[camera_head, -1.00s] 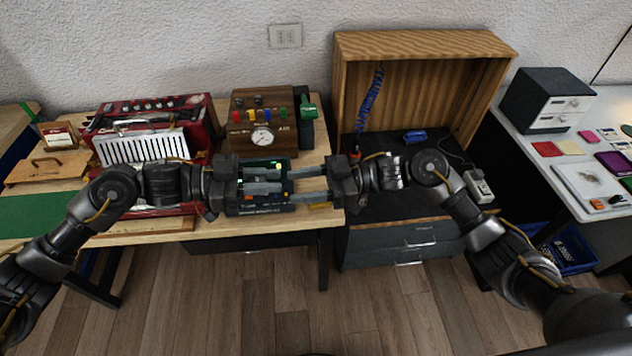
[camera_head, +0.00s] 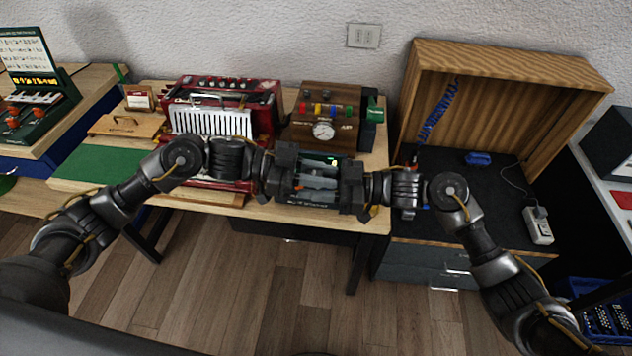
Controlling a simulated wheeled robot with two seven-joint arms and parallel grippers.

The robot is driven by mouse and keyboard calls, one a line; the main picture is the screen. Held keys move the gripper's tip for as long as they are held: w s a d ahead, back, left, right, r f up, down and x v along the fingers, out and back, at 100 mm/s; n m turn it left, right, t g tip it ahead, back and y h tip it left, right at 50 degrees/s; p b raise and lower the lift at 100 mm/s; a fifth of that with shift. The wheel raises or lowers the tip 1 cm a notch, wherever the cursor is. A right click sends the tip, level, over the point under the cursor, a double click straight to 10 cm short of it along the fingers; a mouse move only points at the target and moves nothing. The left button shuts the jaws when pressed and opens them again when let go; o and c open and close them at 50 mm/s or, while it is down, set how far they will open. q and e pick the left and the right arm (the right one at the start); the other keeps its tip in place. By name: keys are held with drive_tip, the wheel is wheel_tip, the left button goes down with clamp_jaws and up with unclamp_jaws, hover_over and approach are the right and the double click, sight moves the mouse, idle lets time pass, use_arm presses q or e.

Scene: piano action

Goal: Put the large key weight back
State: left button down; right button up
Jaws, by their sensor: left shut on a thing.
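My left gripper (camera_head: 318,181) reaches in from the left over a dark case (camera_head: 290,195) at the bench's front edge. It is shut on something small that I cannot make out. My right gripper (camera_head: 322,186) faces it from the right, close to it, over the same case. The fingers overlap in the picture, and I cannot tell whether the right one is open. A small orange patch shows between the grippers. I cannot pick out the large key weight; the grippers hide much of the case.
A red accordion (camera_head: 213,122) and a wooden box with a gauge (camera_head: 323,130) stand behind the case. A green mat (camera_head: 97,167) lies at left. An open wooden cabinet (camera_head: 497,95) stands at right. A white power strip (camera_head: 537,225) lies on its dark base.

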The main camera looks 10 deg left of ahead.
clamp_jaws()
use_arm(q)
drive_tip(key=c, duration=1.2)
unclamp_jaws()
drive_tip(key=shift+o, duration=0.2)
drive_tip(key=shift+a, duration=0.1)
